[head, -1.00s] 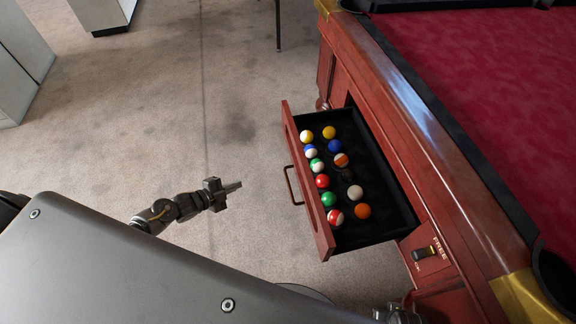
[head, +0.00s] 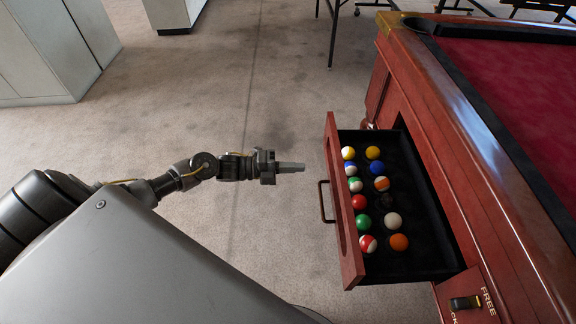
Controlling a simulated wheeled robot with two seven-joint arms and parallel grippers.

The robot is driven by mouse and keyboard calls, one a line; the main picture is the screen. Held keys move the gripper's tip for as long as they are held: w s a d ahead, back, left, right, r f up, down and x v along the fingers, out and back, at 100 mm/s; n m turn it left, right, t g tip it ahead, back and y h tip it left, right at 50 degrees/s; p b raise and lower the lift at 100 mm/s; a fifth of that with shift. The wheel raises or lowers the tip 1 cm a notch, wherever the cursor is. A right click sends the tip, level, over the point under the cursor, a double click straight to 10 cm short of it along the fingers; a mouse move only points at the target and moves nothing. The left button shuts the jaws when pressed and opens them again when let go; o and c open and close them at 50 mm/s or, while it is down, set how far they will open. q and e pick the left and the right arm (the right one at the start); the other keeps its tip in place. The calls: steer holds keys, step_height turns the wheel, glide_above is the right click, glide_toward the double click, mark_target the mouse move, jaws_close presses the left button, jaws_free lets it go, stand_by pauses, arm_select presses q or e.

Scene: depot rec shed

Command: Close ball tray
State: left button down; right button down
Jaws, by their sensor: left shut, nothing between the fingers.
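The ball tray (head: 430,252) is a red-brown wooden drawer with a black lining, pulled out from the side of the pool table (head: 470,130). Several pool balls lie in it in two rows, towards its front side. Its front panel (head: 343,205) faces left and carries a dark U-shaped handle (head: 323,203). My left gripper (head: 299,167) is shut and empty. It points right at the front panel, a short gap to its left and a little above the handle in the picture. My right gripper is not in view.
A switch plate marked FREE (head: 467,303) sits on the table side below the tray. Grey cabinets (head: 55,50) stand at the upper left. Thin-legged furniture (head: 335,35) stands at the top. The carpet left of the tray is clear.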

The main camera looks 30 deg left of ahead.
mark_target(338, 167)
arm_select(q)
steer(key=x, duration=0.9)
steer(key=shift+w+d, duration=0.1)
